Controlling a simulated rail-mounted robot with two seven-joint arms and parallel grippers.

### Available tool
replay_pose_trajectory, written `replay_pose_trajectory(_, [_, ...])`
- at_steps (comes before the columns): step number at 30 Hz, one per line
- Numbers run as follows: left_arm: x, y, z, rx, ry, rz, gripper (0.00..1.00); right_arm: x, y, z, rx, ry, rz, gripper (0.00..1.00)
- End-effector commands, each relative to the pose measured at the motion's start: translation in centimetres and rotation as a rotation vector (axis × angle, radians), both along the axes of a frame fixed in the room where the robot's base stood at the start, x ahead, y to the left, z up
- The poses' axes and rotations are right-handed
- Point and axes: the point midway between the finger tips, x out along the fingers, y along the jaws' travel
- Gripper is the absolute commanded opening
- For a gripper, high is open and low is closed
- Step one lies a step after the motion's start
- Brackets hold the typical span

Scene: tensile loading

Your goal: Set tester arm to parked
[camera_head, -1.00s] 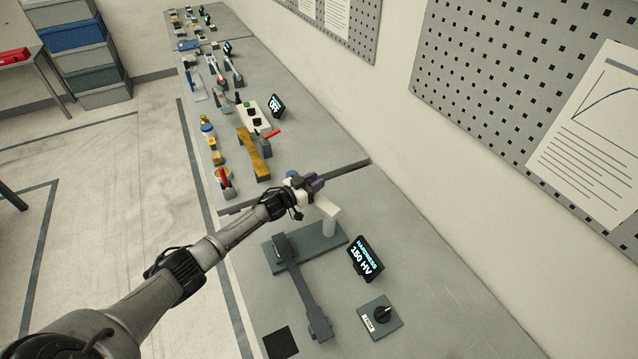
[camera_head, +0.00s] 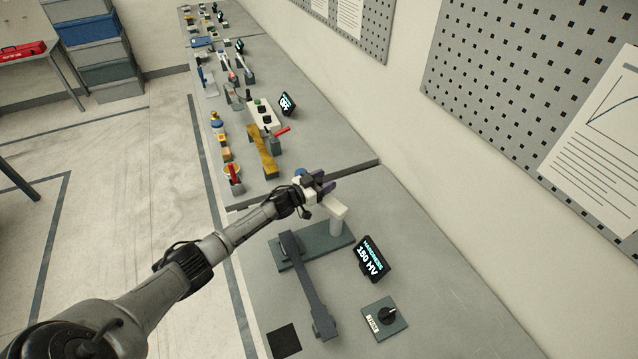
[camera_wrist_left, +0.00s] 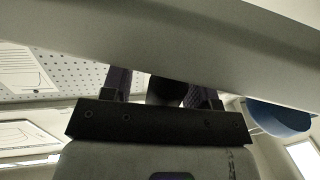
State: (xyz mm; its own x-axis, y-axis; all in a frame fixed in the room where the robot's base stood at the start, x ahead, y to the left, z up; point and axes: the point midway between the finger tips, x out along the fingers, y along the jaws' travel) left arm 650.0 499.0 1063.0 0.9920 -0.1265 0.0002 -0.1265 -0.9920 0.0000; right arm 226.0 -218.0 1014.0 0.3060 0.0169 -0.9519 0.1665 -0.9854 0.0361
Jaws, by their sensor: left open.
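The hardness tester stands on the near bench, with a dark base plate (camera_head: 340,240) and a pale post and head (camera_head: 338,213). A long dark grey arm (camera_head: 308,290) runs from the base plate toward the near side of the bench. My left gripper (camera_head: 322,186) is at the top of the pale head, open, with purple fingers. In the left wrist view, the fingers (camera_wrist_left: 160,88) stand apart below a broad pale beam (camera_wrist_left: 150,38). A blue round part (camera_wrist_left: 278,118) shows at right there. Whether the fingers touch the tester cannot be told. My right gripper is not in view.
A display reading 150 HV (camera_head: 371,259) and a knob plate (camera_head: 384,319) stand right of the arm. A black square pad (camera_head: 284,341) lies at the front left. Other bench equipment, including a yellow bar (camera_head: 262,150), stands farther back. The wall is at right.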

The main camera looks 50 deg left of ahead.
Motion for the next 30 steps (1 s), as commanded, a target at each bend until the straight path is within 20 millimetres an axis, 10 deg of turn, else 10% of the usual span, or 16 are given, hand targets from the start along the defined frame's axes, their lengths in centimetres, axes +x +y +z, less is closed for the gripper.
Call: replay_pose_trajectory(30, [-12.9,1.6,-0.1,-0.001,0.002,0.0,0.54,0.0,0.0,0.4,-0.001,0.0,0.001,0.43])
